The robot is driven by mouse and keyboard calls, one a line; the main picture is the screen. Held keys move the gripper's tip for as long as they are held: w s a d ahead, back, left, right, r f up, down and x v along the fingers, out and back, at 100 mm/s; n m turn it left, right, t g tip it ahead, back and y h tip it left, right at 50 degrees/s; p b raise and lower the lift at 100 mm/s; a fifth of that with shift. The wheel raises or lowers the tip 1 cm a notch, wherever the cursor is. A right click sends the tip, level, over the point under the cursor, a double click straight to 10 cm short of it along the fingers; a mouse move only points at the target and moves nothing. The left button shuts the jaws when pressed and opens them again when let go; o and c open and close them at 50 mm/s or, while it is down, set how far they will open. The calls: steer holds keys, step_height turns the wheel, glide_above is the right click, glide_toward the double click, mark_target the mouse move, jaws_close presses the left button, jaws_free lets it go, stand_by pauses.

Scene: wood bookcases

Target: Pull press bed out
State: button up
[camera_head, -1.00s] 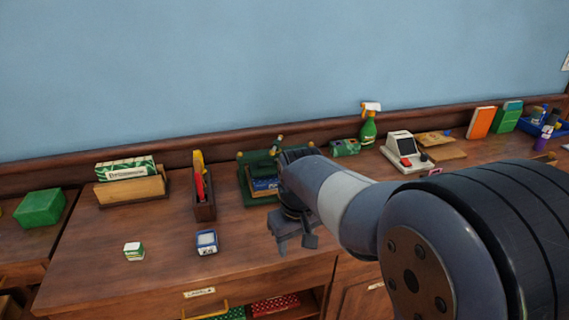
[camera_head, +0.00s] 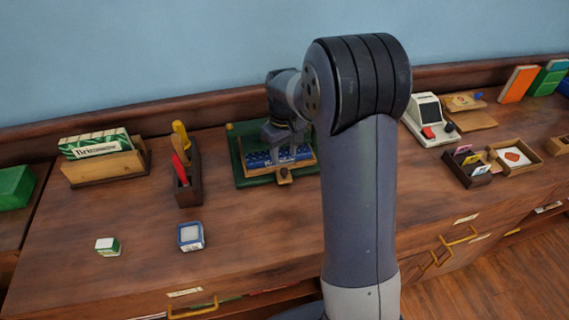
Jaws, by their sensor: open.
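The press is a green-based device (camera_head: 242,181) at the back middle of the wooden desk. Its bed (camera_head: 308,164) is a wood-edged frame with a blue block (camera_head: 257,160) in it and a small wooden knob (camera_head: 284,176) at its front edge. My gripper (camera_head: 287,150) is open and points down over the bed, behind the knob. Whether it touches the bed or block I cannot tell. My arm hides the right side of the press and the bottle behind it.
Left of the press stand a tool holder (camera_head: 188,190) and a wooden card box (camera_head: 104,168). A blue-and-white box (camera_head: 191,236) and a small green-and-white box (camera_head: 108,247) lie in front. A card machine (camera_head: 430,121) stands right. The desk front before the press is clear.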

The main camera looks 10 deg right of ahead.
mark_target(284, 170)
step_height(284, 170, down, 6)
steer(key=shift+c, duration=0.4)
jaws_close()
stand_by(0.3)
